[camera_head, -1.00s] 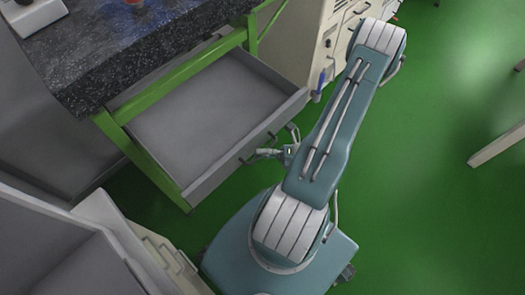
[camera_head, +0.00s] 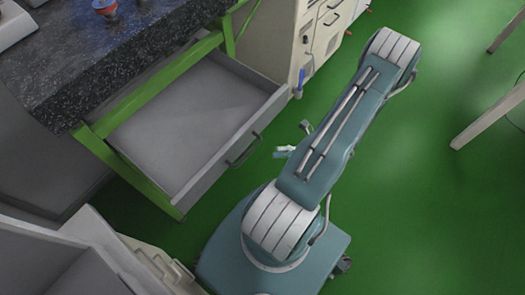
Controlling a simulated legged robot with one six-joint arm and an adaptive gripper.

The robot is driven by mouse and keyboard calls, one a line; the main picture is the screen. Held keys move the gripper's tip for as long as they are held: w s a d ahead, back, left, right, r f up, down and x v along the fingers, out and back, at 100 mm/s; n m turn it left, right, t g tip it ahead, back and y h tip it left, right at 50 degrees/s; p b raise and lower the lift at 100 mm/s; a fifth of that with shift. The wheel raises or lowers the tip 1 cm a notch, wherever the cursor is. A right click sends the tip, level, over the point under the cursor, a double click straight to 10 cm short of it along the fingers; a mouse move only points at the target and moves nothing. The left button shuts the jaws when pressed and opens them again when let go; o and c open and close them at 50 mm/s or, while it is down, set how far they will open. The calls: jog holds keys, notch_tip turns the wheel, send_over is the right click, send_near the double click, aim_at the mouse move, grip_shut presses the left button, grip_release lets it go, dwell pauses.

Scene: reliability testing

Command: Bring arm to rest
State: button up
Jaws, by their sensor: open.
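My arm (camera_head: 335,125) reaches up and to the right from my blue base, with its elbow near the top of the view. My gripper (camera_head: 294,140) shows only in part, just left of my arm's upper link, which hides the rest of it. Its fingertips are apart and I see nothing between them. It is to the right of the open drawer's handle (camera_head: 244,151), with a gap of green floor between them.
The grey drawer (camera_head: 190,120) stands pulled out and looks empty, under a dark speckled worktop (camera_head: 100,55) with a green frame. Beige cabinets (camera_head: 318,35) stand behind. An open grey compartment (camera_head: 40,265) is at lower left. Green floor (camera_head: 430,210) on the right is clear, apart from table legs (camera_head: 490,118).

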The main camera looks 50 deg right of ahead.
jog(key=shift+v, duration=1.15)
jog(key=w+a+r+n+g+h, duration=0.4)
jog(key=r+n+g, duration=0.4)
jog(key=n, duration=0.4)
jog(key=w+a+r+n+g+h, duration=0.2)
jog(key=w+a+r+n+g, duration=0.2)
jog(key=w+r+n+g, duration=0.55)
jog(key=s+a+r+n+t+h, duration=0.2)
jog(key=a+r+n+t+h, duration=0.5)
jog(key=a+r+n, duration=0.7)
jog(key=n+t, duration=0.2)
jog(key=n, duration=0.6)
jog(key=shift+s+r+h, duration=0.15)
jog(key=shift+s+h, duration=0.1)
jog(key=shift+h, duration=0.15)
